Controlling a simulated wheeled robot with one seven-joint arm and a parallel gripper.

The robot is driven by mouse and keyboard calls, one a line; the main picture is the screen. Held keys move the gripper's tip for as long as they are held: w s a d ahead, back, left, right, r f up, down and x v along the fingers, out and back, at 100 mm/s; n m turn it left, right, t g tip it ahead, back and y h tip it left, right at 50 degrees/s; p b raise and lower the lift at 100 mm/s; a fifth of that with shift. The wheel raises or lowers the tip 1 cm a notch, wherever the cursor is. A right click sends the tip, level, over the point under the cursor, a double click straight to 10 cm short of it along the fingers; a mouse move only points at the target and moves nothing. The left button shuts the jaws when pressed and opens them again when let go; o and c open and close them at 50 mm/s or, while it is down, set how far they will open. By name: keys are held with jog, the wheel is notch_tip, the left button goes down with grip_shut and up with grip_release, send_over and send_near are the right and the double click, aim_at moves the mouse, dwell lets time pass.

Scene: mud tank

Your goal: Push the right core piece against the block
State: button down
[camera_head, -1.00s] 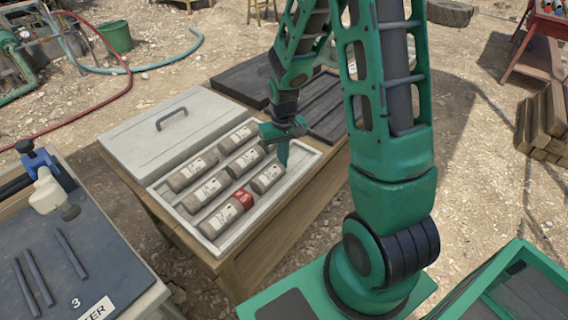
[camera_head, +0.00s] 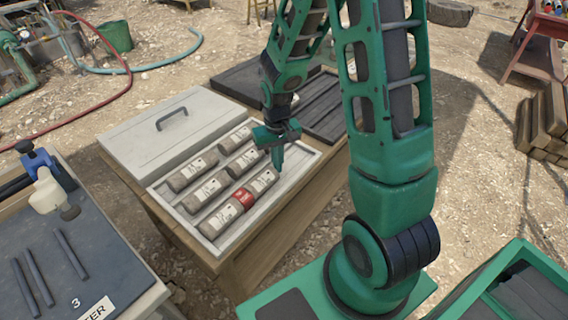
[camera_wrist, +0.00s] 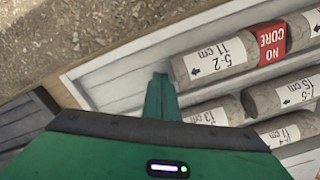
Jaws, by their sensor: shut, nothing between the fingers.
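The right core piece (camera_head: 263,182), a grey-brown cylinder with a white label, lies in the tray's front-right channel. It also shows in the wrist view, labelled 5-2, 11 cm (camera_wrist: 215,58). Its inner end meets the red NO CORE block (camera_head: 243,199), with no gap visible; the block also shows in the wrist view (camera_wrist: 271,43). Another core piece (camera_head: 220,220) lies on the block's other side. My gripper (camera_head: 277,164) is shut and empty, pointing down in the channel at the core's outer end. In the wrist view its fingertips (camera_wrist: 160,83) are right beside that end; I cannot tell whether they touch.
The white core tray (camera_head: 290,187) sits on a wooden table, with several other cores in neighbouring channels. A grey lid (camera_head: 150,135) with a handle lies behind it, and dark trays (camera_head: 325,112) lie to the right. The channel beyond my gripper is empty.

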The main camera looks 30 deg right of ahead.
jog(key=shift+w+d+r, duration=0.25)
jog(key=shift+d+r, duration=0.25)
jog(key=shift+d, duration=0.15)
jog(key=shift+w+d+r, duration=0.2)
jog(key=shift+d+r, duration=0.3)
jog(key=shift+d, duration=0.15)
notch_tip(320, 180, up, 8)
jog(key=shift+f, duration=0.1)
dwell(0.3)
